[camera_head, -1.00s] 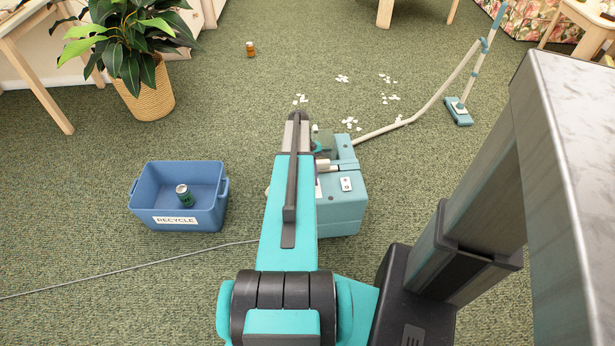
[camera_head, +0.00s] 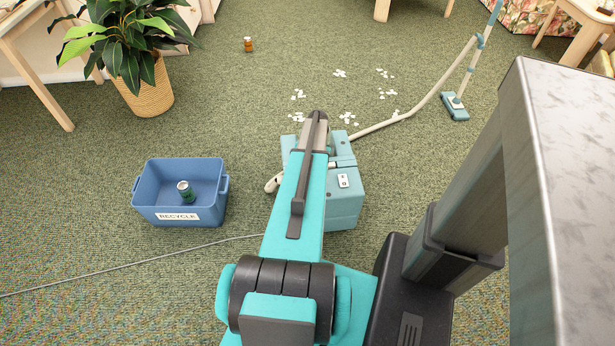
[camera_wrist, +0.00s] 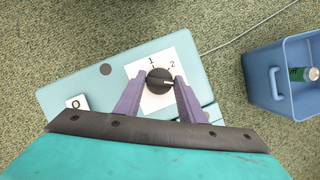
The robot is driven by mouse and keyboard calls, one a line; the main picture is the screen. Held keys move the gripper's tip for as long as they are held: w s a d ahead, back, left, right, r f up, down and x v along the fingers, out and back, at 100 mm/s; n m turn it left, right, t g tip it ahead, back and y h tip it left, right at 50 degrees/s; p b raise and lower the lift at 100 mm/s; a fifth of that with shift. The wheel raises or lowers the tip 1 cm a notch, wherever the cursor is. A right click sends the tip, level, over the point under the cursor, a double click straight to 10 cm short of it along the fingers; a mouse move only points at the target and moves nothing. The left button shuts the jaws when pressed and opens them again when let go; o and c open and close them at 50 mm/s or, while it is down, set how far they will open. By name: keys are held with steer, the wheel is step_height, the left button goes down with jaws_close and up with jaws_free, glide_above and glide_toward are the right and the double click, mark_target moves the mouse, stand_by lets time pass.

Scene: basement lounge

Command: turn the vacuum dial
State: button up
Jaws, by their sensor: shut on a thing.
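The vacuum (camera_head: 343,205) is a teal box on the carpet, partly hidden behind my arm in the head view. In the wrist view its teal top (camera_wrist: 85,90) carries a white plate (camera_wrist: 183,48) marked 1 and 2. The fingertips are hidden behind my arm in the head view.
A blue recycle bin (camera_head: 150,196) with a green can (camera_head: 186,191) stands left of the vacuum. A grey cord (camera_head: 130,267) crosses the carpet. The hose (camera_head: 385,123) runs to the floor head (camera_head: 454,108). White scraps (camera_head: 347,118) lie behind the vacuum; a potted plant (camera_head: 148,92) stands back left.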

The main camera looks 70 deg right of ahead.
stand_by(0.4)
steer(key=o, duration=1)
steer(key=shift+o, duration=0.2)
steer(key=shift+r, duration=0.1)
steer(key=v, duration=1.3)
steer(key=shift+r, duration=0.25)
